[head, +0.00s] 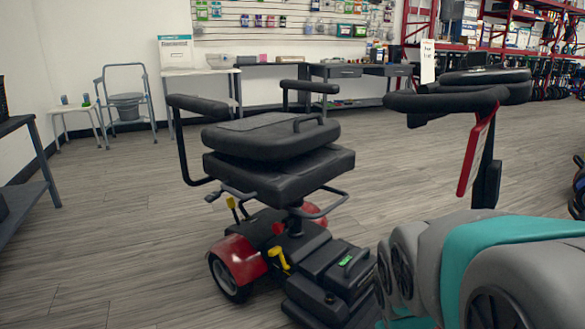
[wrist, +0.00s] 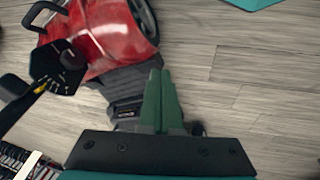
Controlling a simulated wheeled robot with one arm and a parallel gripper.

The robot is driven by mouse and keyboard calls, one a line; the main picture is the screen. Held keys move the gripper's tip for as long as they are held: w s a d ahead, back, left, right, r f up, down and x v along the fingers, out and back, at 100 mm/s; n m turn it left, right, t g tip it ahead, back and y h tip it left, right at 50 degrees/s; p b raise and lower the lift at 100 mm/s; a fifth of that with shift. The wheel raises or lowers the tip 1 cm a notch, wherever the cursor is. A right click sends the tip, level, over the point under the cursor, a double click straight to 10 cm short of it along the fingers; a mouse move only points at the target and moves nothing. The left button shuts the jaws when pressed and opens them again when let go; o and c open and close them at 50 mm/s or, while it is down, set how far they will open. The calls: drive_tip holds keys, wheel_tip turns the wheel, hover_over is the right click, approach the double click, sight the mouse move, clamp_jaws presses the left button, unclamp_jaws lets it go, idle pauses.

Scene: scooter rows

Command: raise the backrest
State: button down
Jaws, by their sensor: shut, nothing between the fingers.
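The backrest (head: 265,138) is a black padded slab, folded down flat on the black seat (head: 282,178) of a red and black scooter in the head view. A dark loop handle (head: 309,121) stands up at its right edge. My gripper (wrist: 160,76) shows in the wrist view as two green fingers, shut and empty, over the floor beside a red scooter body (wrist: 113,38). The backrest cannot be made out in the wrist view. The fingers cannot be made out in the head view; my grey and teal arm fills its lower right.
Black armrests (head: 197,104) flank the seat. A black tiller handle (head: 447,101) rises right of the seat, partly behind my arm. A yellow lever (head: 279,257) sits below the seat. A dark shelf (head: 47,175) stands far left.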

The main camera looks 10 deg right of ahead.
sight(302, 172)
drive_tip(key=w+d+r+n+t+h+p, duration=0.1)
drive_tip(key=w+d+r+n+t, duration=0.35)
drive_tip(key=w, duration=0.65)
drive_tip(key=w+d+r+n+t+h, duration=0.1)
drive_tip(key=w+d+r+n+t, duration=0.35)
drive_tip(key=w, duration=0.65)
drive_tip(key=w+d+r+n+t+h+p, duration=0.1)
drive_tip(key=w+d+r+n+t, duration=0.2)
drive_tip(key=w+d+r+n, duration=0.6)
drive_tip(key=w+a+n+t+y, duration=0.4)
drive_tip(key=w+a+n+y, duration=0.3)
drive_tip(key=w+a+n, duration=0.45)
drive_tip(key=a+f+n+g+y, duration=0.3)
drive_tip(key=a+f+n+y, duration=0.2)
drive_tip(key=a+n+y, duration=0.7)
drive_tip(key=shift+n+h, duration=0.25)
drive_tip(key=shift+h, duration=0.05)
drive_tip(key=x, duration=0.9)
drive_tip(key=shift+w+d+p, duration=0.1)
drive_tip(key=shift+d+p, duration=0.15)
drive_tip(key=shift+p, duration=0.05)
